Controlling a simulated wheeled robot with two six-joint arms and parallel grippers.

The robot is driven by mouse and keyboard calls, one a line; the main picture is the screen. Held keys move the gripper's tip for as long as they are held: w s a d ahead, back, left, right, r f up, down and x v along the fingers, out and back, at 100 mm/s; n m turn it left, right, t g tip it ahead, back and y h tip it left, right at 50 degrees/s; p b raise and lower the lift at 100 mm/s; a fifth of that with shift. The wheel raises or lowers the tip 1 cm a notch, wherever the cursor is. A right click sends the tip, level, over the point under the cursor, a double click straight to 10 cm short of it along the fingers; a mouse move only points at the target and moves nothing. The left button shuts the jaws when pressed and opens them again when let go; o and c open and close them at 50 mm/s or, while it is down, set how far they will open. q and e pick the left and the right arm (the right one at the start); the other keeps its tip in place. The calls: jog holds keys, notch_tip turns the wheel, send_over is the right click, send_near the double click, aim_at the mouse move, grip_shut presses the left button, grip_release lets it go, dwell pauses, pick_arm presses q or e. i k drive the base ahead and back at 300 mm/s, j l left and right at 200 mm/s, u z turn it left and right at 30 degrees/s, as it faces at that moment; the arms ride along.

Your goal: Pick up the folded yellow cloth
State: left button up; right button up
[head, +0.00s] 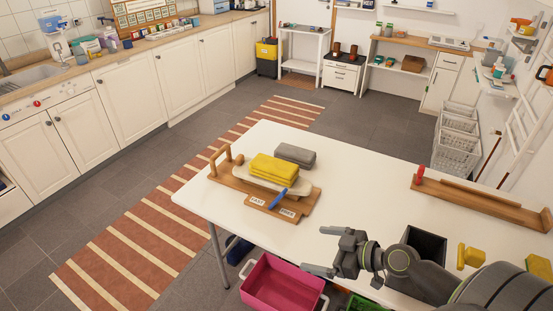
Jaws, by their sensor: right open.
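The folded yellow cloth (275,168) lies on top of a pale, flat item (252,182) on a wooden board (232,187) on the white table. My right gripper (325,251) is over the front edge of the table, to the right of and nearer than the cloth. Its fingers are apart with nothing between them. It does not touch the cloth. My left gripper does not show.
A grey folded item (295,154) lies behind the cloth. A blue object (279,198) and small labels are at the board's front. A long wooden rack (480,203) stands on the right. A dark box (427,243) is by my right arm. A pink crate (268,291) is below the table.

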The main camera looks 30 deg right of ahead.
aim_at(282, 172)
jog(key=i+l, duration=0.85)
jog(key=l, duration=0.2)
